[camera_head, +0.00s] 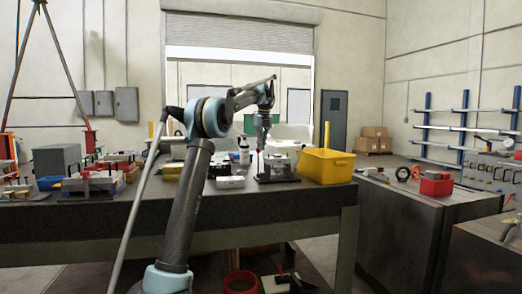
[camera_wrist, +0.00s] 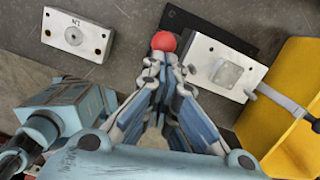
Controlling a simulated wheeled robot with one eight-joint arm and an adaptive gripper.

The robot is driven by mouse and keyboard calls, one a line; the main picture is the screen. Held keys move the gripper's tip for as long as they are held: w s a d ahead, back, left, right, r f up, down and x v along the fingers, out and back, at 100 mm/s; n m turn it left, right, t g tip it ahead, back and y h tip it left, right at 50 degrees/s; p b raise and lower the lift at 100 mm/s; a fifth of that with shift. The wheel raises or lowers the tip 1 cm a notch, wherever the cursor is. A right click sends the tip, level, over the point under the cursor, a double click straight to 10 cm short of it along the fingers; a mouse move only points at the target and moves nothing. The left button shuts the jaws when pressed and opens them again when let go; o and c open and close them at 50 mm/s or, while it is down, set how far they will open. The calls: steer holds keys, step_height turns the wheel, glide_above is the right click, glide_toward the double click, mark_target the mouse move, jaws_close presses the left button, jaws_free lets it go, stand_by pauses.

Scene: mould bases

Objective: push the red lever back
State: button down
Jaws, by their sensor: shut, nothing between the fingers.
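The red lever shows as a round red knob (camera_wrist: 163,41) in the wrist view, just beyond my fingertips. My gripper (camera_wrist: 163,62) is shut and empty, its tips very close to the knob; I cannot tell whether they touch it. The knob sits at the left end of a light metal block (camera_wrist: 222,65) on a dark plate (camera_wrist: 238,40). In the head view my gripper (camera_head: 261,148) points down over this metal fixture (camera_head: 278,168) on the dark bench (camera_head: 150,207). The red knob is hidden or too small to see there, and the lever's shaft is hidden in the wrist view.
A yellow bin (camera_head: 327,166) stands close to the right of the fixture. A small metal plate with holes (camera_wrist: 77,35) lies on the bench to the left. A white bottle (camera_head: 244,150) stands behind. Trays with red and grey parts (camera_head: 93,183) fill the bench's left end.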

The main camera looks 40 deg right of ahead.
steer(key=shift+w+d+r, duration=0.1)
steer(key=shift+w+d, duration=0.1)
steer(key=shift+w, duration=0.3)
steer(key=shift+w+d, duration=0.15)
steer(key=shift+w, duration=0.35)
steer(key=shift+w+d, duration=0.55)
steer(key=shift+w, duration=0.2)
steer(key=shift+d, duration=0.1)
